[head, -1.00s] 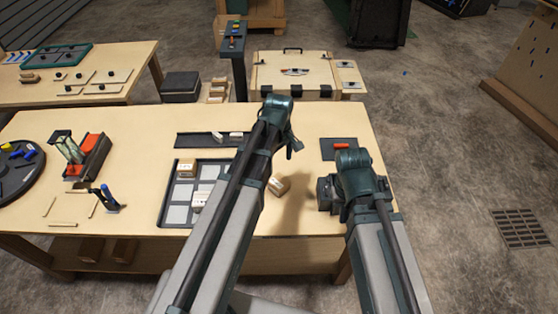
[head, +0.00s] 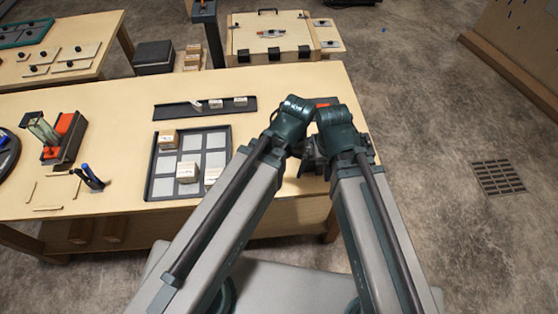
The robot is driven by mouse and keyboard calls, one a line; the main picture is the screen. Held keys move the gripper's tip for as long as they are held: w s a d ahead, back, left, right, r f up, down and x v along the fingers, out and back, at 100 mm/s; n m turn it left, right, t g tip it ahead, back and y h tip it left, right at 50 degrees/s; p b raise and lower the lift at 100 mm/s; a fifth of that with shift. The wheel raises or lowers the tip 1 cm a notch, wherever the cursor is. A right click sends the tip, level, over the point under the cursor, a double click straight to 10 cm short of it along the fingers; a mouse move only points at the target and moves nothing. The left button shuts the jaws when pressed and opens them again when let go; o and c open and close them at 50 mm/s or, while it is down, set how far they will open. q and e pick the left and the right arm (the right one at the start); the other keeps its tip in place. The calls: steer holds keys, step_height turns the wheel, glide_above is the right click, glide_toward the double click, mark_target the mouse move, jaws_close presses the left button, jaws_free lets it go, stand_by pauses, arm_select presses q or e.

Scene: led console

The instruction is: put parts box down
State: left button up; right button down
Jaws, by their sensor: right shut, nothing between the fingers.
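Several small boxes show in the head view. A tan one (head: 168,137) lies in the far left of the gridded tray (head: 151,175). I cannot tell which is the parts box. My right gripper (head: 311,160) is shut and empty, over the right part of the table. My left gripper's wrist (head: 291,118) is close beside the right wrist. Its fingers are hidden behind the arm, so I cannot see whether it holds anything.
A long dark rack (head: 175,112) with small pale pieces stands behind the tray. An orange-and-black fixture (head: 66,140) and blue-handled pliers (head: 91,178) are at the left. A dark pad with an orange piece (head: 325,102) is partly hidden behind the wrists. The table front is largely clear.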

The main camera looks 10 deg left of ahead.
arm_select(q)
steer(key=w+a+r+n+h+p, duration=0.1)
steer(key=w+a+n, duration=0.9)
steer(key=w+n, duration=0.45)
steer(key=shift+n, duration=0.25)
steer(key=f+b, duration=0.8)
steer(key=shift+s+d+f, duration=0.15)
steer(key=shift+s+f, duration=0.1)
steer(key=shift+s, duration=0.15)
steer(key=shift+r, duration=0.1)
steer(key=shift+b, duration=0.3)
steer(key=f+b, duration=0.5)
steer(key=shift+a+f, duration=0.2)
steer(key=shift+r, duration=0.1)
steer(key=c, duration=1.4)
